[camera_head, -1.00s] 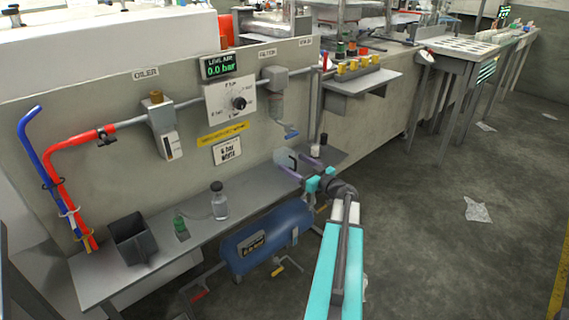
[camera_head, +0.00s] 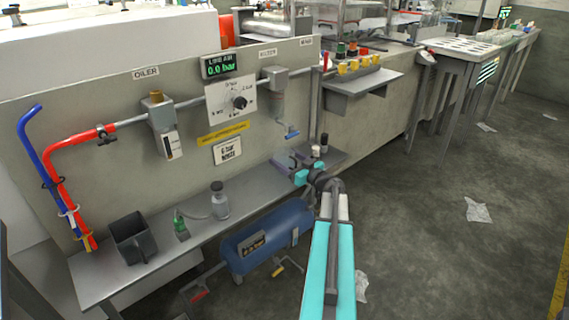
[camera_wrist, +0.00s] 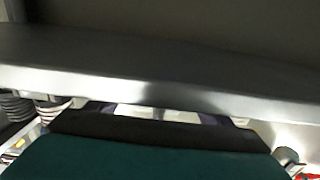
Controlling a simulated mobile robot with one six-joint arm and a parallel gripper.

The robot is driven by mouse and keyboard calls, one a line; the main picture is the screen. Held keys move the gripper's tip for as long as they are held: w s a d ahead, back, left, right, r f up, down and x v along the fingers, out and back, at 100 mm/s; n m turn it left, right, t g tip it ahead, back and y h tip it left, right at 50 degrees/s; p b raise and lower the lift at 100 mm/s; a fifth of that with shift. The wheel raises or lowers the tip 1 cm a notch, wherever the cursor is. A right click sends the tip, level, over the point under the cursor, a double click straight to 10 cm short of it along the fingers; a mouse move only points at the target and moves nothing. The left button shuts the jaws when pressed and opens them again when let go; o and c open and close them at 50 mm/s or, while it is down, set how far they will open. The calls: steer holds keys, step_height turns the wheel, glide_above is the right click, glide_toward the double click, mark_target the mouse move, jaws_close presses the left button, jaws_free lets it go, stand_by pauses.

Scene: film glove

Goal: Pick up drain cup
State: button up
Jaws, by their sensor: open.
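A dark grey square cup (camera_head: 133,243) with an open top and a handle stands on the left end of the bench. A pale, see-through shape (camera_head: 281,160) shows at the bench's right part, below the filter; I cannot tell which of the two is the drain cup. My gripper (camera_head: 293,161) is open at that right part, close to the pale shape. In the wrist view, its dark fingers (camera_wrist: 155,118) show below the bench edge, with a pale patch between them. I cannot tell whether they touch anything.
The grey bench (camera_head: 190,250) carries a small bottle (camera_head: 220,200) and a green-topped item (camera_head: 181,225). The filter (camera_head: 277,85) with its drain tap (camera_head: 290,131) hangs on the panel above. A blue tank (camera_head: 265,240) lies under the bench.

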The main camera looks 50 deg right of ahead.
steer(key=shift+c, duration=0.3)
steer(key=c, duration=1.2)
steer(key=shift+r, duration=0.1)
steer(key=shift+r, duration=0.5)
steer(key=shift+s+a+r+p, duration=0.1)
steer(key=shift+s+r+p, duration=0.1)
steer(key=shift+r, duration=0.45)
steer(key=shift+s+a+r+p, duration=0.1)
steer(key=shift+r+p, duration=0.05)
steer(key=shift+r, duration=0.45)
steer(key=s+a+p, duration=0.2)
steer(key=s, duration=0.2)
steer(key=s+a+r+p, duration=0.1)
steer(key=s+a+p, duration=0.1)
steer(key=s, duration=0.2)
steer(key=s+a+p, duration=0.2)
steer(key=s+a, duration=0.1)
steer(key=s, duration=0.2)
steer(key=shift+r+p, duration=0.25)
steer(key=shift+p, duration=0.1)
steer(key=shift+s+a, duration=0.15)
steer(key=shift+s, duration=0.05)
